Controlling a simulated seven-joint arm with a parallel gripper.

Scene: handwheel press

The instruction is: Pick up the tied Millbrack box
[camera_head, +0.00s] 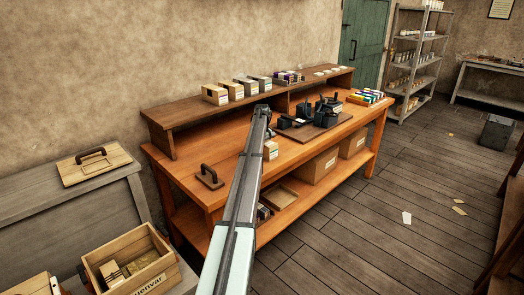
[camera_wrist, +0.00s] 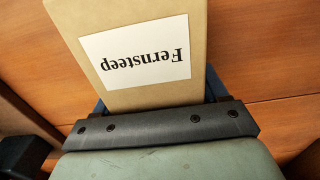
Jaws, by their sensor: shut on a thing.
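In the wrist view, a tan cardboard box (camera_wrist: 62,32) with a white label fills the space in front of my gripper (camera_wrist: 155,98). The label reads "Fernsteep", upside down in the picture; no string shows on the visible face. My gripper is shut on this box, with a dark blue finger at each side. Orange-brown wood lies behind it. In the head view, a small pale box (camera_head: 271,150) shows just right of my arm over the bench; I cannot tell whether it is the held one. I can read no Millbrack label in either view.
The bench's raised back shelf (camera_head: 180,118) carries several small boxes (camera_head: 215,95). A dark press (camera_head: 318,112) stands on the bench toward the right, near coloured packets (camera_head: 366,97). A handled block (camera_head: 209,176) is at the left end. A wooden crate (camera_head: 130,262) stands lower left.

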